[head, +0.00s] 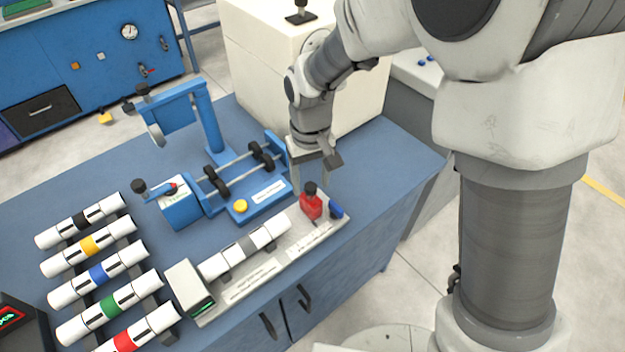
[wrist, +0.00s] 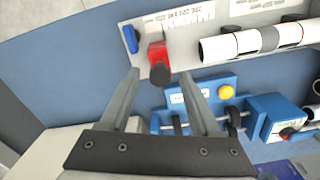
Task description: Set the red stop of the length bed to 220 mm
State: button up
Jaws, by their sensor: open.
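The length bed (head: 262,284) is a pale plate along the front of the blue bench. Its red stop (head: 311,204) with a dark knob stands near the bed's right end; it also shows in the wrist view (wrist: 157,55). A white pipe with a grey band (head: 245,247) lies on the bed, left of the stop and apart from it. My gripper (head: 312,178) is open and empty, behind the stop. In the wrist view my gripper's fingers (wrist: 160,78) point toward the stop, with its dark knob between the tips in the picture. The scale figures are too small to read.
A small blue part (head: 336,211) sits right of the stop. A blue roller fixture (head: 240,185) with a yellow button (head: 240,206) stands behind the bed. Several banded pipes (head: 100,273) lie on a rack at left. The bench's right end is clear.

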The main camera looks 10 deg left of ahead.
aim_at(311, 199)
jog(key=shift+f, duration=1.1)
grip_shut()
dwell(0.7)
